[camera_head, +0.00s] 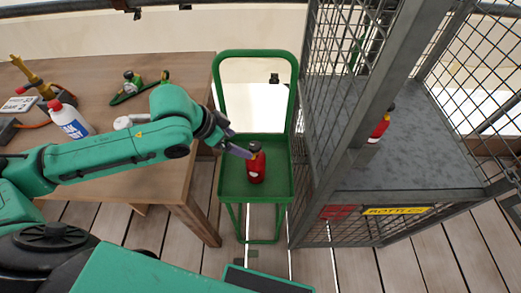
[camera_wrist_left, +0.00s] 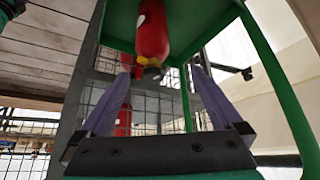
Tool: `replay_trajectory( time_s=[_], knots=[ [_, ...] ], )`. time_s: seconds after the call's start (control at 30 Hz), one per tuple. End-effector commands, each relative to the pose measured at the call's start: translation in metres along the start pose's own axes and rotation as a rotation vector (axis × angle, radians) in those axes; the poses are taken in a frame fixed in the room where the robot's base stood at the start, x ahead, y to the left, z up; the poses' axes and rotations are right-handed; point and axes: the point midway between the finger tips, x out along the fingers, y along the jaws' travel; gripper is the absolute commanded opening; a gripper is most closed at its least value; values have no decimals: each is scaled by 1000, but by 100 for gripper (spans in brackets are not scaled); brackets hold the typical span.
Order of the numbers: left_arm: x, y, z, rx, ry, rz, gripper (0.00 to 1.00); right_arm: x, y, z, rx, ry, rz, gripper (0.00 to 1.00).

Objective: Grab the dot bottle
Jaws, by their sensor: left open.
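A red bottle (camera_head: 256,168) with a dark cap, a yellow collar and a pale mark stands upright on the green trolley (camera_head: 229,187). I take it as the dot bottle. My left gripper (camera_head: 243,148) is open at the upper left of this bottle, near its neck. In the left wrist view the picture is upside down; the bottle (camera_wrist_left: 153,32) hangs from the top with its cap between and beyond the open fingers of the left gripper (camera_wrist_left: 157,75). I cannot tell whether they touch it. My right gripper does not show.
A mesh cage (camera_head: 440,170) with a yellow label stands right of the trolley, with another red bottle (camera_head: 380,128) inside. A wooden table (camera_head: 150,180) at left carries a white bottle (camera_head: 71,122) and tools. The trolley's green hoop (camera_head: 254,54) rises behind the bottle.

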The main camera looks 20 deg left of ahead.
Motion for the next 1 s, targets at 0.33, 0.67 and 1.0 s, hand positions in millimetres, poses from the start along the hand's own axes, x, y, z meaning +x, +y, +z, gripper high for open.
replay_trajectory(
  time_s=[0.33,0.67,1.0],
  knots=[
    [81,2,0,3,1,3,100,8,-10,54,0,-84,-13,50],
    [134,2,-3,3,1,1,100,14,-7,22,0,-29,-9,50],
    [139,2,-2,5,-1,1,66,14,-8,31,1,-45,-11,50]
  ],
)
